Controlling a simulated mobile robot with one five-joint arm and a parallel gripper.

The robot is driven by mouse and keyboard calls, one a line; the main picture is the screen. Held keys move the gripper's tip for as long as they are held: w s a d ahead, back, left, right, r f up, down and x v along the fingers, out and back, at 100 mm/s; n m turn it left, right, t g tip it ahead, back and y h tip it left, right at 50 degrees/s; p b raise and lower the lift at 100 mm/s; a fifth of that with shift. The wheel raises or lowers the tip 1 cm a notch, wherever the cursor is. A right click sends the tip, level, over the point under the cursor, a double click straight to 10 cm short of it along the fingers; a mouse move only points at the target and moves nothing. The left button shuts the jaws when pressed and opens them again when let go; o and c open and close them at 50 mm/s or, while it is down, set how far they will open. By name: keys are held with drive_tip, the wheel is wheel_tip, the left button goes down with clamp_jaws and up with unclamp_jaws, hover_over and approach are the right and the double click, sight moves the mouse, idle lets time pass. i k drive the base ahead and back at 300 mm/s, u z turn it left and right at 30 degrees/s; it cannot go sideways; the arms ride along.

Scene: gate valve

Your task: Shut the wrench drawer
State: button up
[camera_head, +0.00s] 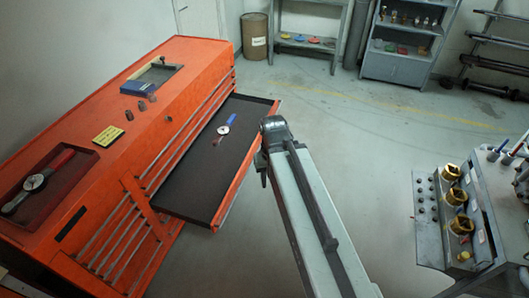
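An orange tool cabinet (100,190) stands at the left. One drawer (196,176) is pulled out from its right side, with a dark liner and an orange front edge. A small wrench (224,130) with a round dial and a blue end lies in it. My grey arm reaches up from the bottom right, and its far end (266,160) is at the drawer's front edge in the picture. I cannot tell whether it touches the drawer. My gripper's fingers are hidden or too small to make out, so open or shut does not show.
A dial wrench (36,182) lies in a red tray on the cabinet top, near a yellow label (108,136) and a blue box (137,88). A grey cart (490,200) with yellow rings stands at the right. The floor between is clear.

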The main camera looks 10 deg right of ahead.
sight(199, 190)
drive_tip(key=z, duration=0.1)
drive_tip(key=i, duration=1)
drive_tip(key=u, duration=0.05)
